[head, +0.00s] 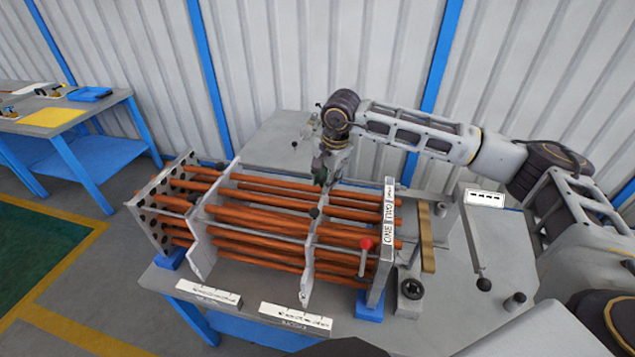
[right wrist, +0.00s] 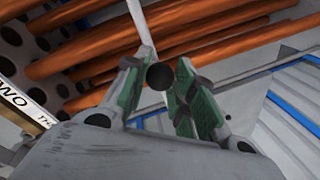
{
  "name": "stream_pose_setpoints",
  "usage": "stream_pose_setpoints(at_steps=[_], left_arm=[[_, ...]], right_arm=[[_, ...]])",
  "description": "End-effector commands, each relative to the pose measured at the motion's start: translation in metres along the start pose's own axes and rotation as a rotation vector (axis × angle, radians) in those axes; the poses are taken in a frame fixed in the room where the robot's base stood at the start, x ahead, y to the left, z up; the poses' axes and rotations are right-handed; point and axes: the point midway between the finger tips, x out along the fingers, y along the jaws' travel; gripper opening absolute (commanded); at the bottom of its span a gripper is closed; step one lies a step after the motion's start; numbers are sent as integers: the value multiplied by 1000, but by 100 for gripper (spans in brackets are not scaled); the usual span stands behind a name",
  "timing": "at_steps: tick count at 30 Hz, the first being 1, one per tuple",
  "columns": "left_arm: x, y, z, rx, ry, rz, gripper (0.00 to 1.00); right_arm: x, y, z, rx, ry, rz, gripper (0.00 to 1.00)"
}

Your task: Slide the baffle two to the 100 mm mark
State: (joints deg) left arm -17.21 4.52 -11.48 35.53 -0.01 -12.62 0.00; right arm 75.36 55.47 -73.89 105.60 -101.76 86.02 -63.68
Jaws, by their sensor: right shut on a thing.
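A shell frame holds a bundle of orange-brown tubes (head: 260,225) between two end plates. Two pale baffles stand across the tubes: a left one (head: 203,245) and a right one (head: 307,275), nearer the lettered end plate (head: 380,265). I cannot read a number on either baffle. My right gripper (head: 321,183) points down at the top of the right baffle and is shut on it. In the right wrist view, its green-padded fingers (right wrist: 165,90) flank a black knob (right wrist: 160,76) and the baffle's thin pale edge (right wrist: 140,22). My left gripper is not in view.
A red-knobbed lever (head: 366,244) stands by the lettered plate. A black-knobbed rod (head: 483,284) lies to the right. A side table (head: 75,130) stands far left.

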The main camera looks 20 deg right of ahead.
Motion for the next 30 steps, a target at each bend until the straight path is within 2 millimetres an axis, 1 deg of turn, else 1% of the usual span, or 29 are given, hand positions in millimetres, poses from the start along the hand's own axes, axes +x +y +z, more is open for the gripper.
stream_pose_setpoints(at_steps=[3, 11, 12, 16, 17, 23, 26, 30], left_arm=[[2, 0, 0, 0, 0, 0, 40], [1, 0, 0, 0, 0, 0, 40], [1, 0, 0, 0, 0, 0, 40], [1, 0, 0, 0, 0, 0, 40], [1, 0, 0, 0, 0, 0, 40], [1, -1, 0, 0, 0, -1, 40], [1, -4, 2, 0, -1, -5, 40], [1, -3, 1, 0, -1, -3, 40]], right_arm=[[0, 3, -2, 0, 1, 0, 0], [-1, 3, -2, 0, 2, 1, 0], [-1, 3, -2, 0, 2, 1, 30], [-1, 3, -2, 0, 2, 1, 47], [-1, 3, -2, 0, 2, 1, 49], [-1, 3, -2, 0, 1, 1, 49], [-1, 2, -2, 0, 1, 0, 49], [-4, 2, -2, 0, 1, 0, 49]])
